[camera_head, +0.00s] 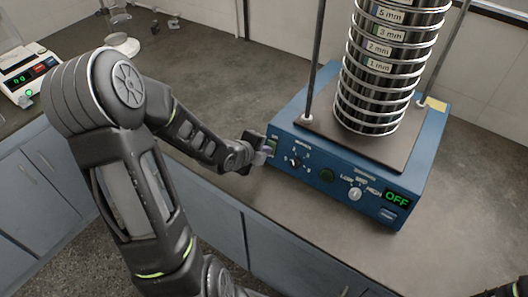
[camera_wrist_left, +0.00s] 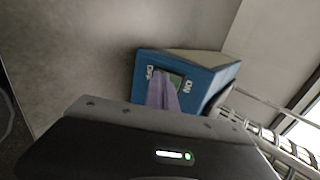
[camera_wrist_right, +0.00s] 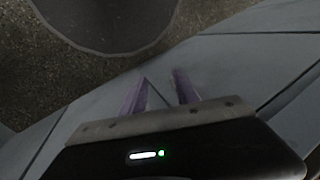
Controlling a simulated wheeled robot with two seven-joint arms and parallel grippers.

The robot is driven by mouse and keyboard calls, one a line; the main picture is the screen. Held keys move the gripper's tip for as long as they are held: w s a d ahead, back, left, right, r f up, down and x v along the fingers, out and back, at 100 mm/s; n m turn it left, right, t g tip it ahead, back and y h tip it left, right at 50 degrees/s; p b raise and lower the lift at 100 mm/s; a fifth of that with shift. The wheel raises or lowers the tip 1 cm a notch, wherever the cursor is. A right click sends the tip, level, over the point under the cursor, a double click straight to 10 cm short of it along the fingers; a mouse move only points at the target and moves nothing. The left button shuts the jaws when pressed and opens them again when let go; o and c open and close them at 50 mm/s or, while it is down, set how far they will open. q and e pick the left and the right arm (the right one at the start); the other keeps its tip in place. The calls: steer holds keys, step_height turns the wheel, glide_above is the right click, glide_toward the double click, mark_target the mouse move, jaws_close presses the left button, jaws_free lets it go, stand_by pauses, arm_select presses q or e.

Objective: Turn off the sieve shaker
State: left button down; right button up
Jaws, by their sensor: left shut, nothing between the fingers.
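The blue sieve shaker (camera_head: 345,190) stands on the counter, with a stack of steel sieves (camera_head: 390,65) upright on its plate. Its display (camera_head: 397,199) reads "OFF" in green. A green power switch (camera_head: 272,145) sits at the left end of the front panel. My left gripper (camera_head: 263,156) is shut and empty, its tips at that switch. In the left wrist view the closed fingers (camera_wrist_left: 163,90) overlap the switch between the ON and OFF labels; I cannot tell whether they touch. My right gripper (camera_wrist_right: 160,92) is open and empty over the floor and cabinet fronts.
A scale (camera_head: 25,72) with a lit display stands at the far left. The dark counter (camera_head: 215,70) is clear left of the shaker. Two rods (camera_head: 318,50) flank the sieves.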

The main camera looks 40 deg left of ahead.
arm_select(q)
steer(key=shift+s+p, duration=0.2)
steer(key=shift+p, duration=0.1)
steer(key=shift+w, duration=0.15)
steer(key=shift+r+p, duration=0.45)
steer(key=shift+r, duration=0.35)
arm_select(e)
steer(key=shift+s+r, duration=0.15)
steer(key=shift+r, duration=0.25)
steer(key=shift+s, duration=0.1)
